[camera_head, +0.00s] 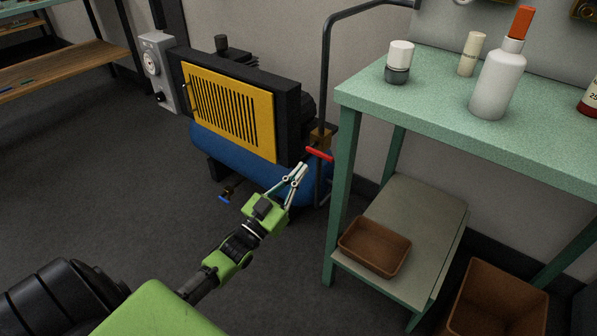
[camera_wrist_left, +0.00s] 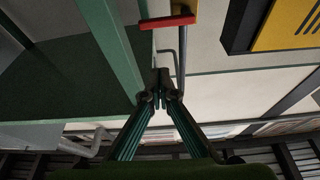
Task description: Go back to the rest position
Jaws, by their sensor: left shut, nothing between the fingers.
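My left gripper (camera_head: 299,171) is on a green arm that comes in from the lower left. Its fingers are shut with nothing between them, and they also show in the left wrist view (camera_wrist_left: 160,95). In the head view the fingertips are just below a red handle (camera_head: 319,153) on a brass valve (camera_head: 320,137). The red handle also shows in the left wrist view (camera_wrist_left: 168,21), beyond the fingertips and apart from them. My right gripper is not in view.
A blue compressor tank (camera_head: 233,158) with a yellow grille (camera_head: 229,108) stands behind my left gripper. A green workbench (camera_head: 438,117) with bottles stands to the right, with a brown tray (camera_head: 375,247) on its lower shelf. The floor (camera_head: 120,185) at left is clear.

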